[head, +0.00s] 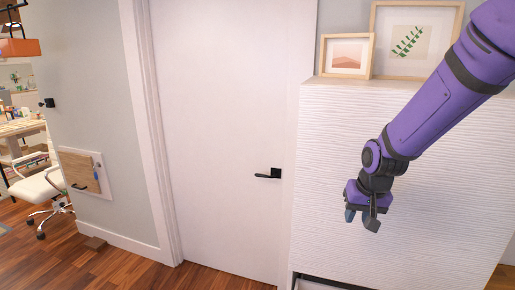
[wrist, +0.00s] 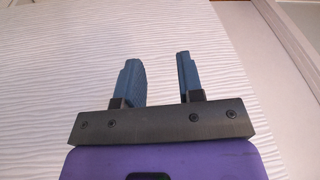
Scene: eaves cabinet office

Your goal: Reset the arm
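My purple arm reaches in from the upper right in the head view. My gripper (head: 361,219) hangs in front of the white ridged cabinet (head: 450,200), its fingers pointing down. In the wrist view my gripper (wrist: 157,75) shows two blue-grey fingers with a clear gap between them. It is open and holds nothing. The white ridged surface lies behind the fingers in the wrist view. I cannot tell how far the fingertips are from it.
A white door (head: 225,120) with a black handle (head: 268,174) is left of the cabinet. Two framed pictures (head: 346,55) (head: 415,40) stand on the cabinet top. A white office chair (head: 38,187) and desk are at far left. Wooden floor (head: 60,255) shows lower left.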

